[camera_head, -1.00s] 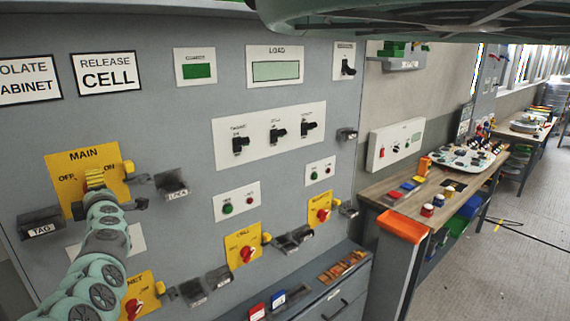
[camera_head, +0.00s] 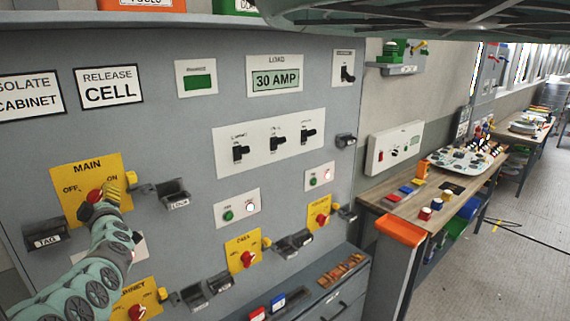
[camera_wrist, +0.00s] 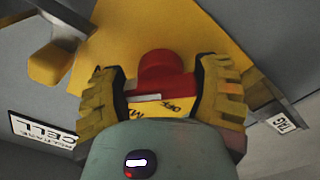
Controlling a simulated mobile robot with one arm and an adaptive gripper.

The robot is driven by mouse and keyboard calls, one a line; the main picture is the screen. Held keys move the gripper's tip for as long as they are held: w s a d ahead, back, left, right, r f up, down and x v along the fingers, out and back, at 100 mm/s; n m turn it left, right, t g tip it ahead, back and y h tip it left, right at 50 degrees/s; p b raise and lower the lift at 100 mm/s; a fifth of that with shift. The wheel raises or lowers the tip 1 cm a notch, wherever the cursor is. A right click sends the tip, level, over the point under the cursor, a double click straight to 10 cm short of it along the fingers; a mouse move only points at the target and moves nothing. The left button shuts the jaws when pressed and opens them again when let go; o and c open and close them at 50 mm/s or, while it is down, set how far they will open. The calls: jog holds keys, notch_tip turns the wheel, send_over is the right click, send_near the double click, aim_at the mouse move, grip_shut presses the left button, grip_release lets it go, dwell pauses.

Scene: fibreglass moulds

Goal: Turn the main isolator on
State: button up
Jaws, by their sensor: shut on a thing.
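The main isolator is a yellow plate (camera_head: 72,176) marked MAIN, with OFF at left and ON at right, on the grey panel. Its red knob (camera_head: 95,195) shows just left of my gripper (camera_head: 110,193). In the wrist view the red knob (camera_wrist: 165,72) sits between the two yellow ribbed fingers of my gripper (camera_wrist: 160,92), which is shut on it. The fingers lean toward the ON side. The knob's exact pointing is partly hidden by the fingers. The load display (camera_head: 275,79) reads 30 AMP.
A TAG holder (camera_head: 47,238) is left of the plate and a LOCK holder (camera_head: 174,194) right of it. A yellow block (camera_head: 138,190) juts from the plate's right edge. Other red-knobbed isolators, cell (camera_head: 245,253) and cabinet (camera_head: 136,305), sit lower on the panel.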

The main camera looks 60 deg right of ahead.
jog(key=shift+a+r, duration=0.1)
dwell(0.3)
jog(key=o, duration=1.2)
jog(key=shift+s, duration=0.1)
jog(key=shift+s, duration=0.15)
jog(key=shift+v, duration=5.7)
